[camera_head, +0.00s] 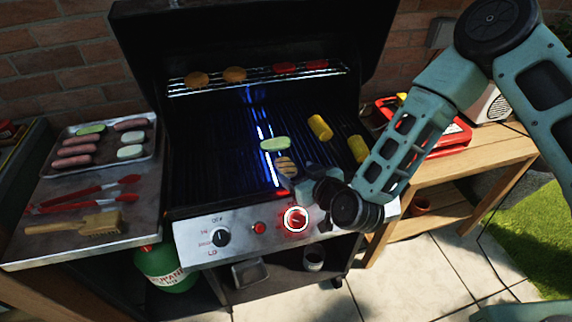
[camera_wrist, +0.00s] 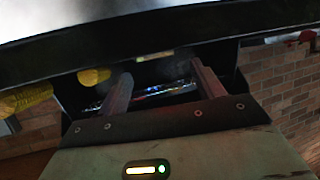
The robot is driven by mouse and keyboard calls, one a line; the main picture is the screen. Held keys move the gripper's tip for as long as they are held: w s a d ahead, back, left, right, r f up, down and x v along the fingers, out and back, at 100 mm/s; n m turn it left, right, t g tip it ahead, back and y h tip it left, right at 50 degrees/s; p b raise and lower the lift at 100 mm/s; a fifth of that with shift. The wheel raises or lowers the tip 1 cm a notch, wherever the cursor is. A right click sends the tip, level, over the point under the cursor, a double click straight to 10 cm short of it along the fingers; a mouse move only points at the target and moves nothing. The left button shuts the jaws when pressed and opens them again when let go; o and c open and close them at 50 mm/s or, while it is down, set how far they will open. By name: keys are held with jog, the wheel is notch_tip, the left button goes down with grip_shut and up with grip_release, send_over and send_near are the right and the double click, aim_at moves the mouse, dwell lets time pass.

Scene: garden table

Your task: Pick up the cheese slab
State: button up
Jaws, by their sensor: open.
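A tan slab with dark grill stripes, which looks like the cheese slab (camera_head: 286,166), lies on the grill grate near its front, just below a pale green slice (camera_head: 275,144). My gripper (camera_head: 287,184) is low over the front edge of the grill, close to the near side of the striped slab. In the wrist view the two fingers of my gripper (camera_wrist: 162,71) stand apart with nothing between them. A small pale strip (camera_wrist: 154,56) shows past the fingertips; I cannot tell which food it is.
Two corn pieces (camera_head: 320,127) (camera_head: 358,149) lie right of the slab, near my arm. Patties (camera_head: 234,75) and red pieces (camera_head: 285,68) sit on the upper rack. A food tray (camera_head: 73,167), red tongs (camera_head: 88,193) and a brush (camera_head: 88,224) lie on the left shelf.

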aim_at(288, 166)
jog(key=p+x, duration=0.1)
jog(key=x, duration=0.4)
jog(key=shift+d+f+p, duration=0.1)
jog(key=shift+p, duration=0.25)
jog(key=shift+c, duration=0.4)
jog(key=c, duration=1.1)
